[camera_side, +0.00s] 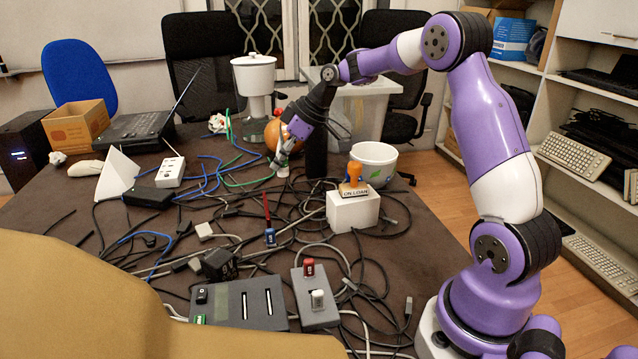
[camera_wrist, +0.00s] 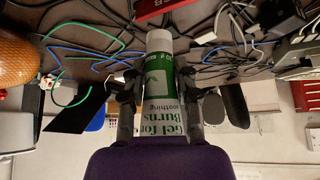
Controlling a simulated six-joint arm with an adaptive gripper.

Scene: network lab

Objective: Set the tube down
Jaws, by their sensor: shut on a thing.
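The tube (camera_wrist: 158,85) is green and white, with a white cap and the words "Gel for Burns soothing". My gripper (camera_wrist: 163,100) is shut on it, with one dark finger on each side. In the side view my gripper (camera_side: 287,148) is low over the far middle of the table (camera_side: 415,215). There the tube's white end (camera_side: 283,171) points down close to the tabletop among cables. I cannot tell if it touches. My gripper hides most of the tube in the side view.
A dark upright block (camera_side: 315,155) stands just right of the tube. A white box (camera_side: 353,212) bears an orange-handled stamp (camera_side: 353,178), with a white bowl (camera_side: 374,162) behind. A round orange-brown thing (camera_side: 272,135) is behind my gripper. Many cables cover the table's middle.

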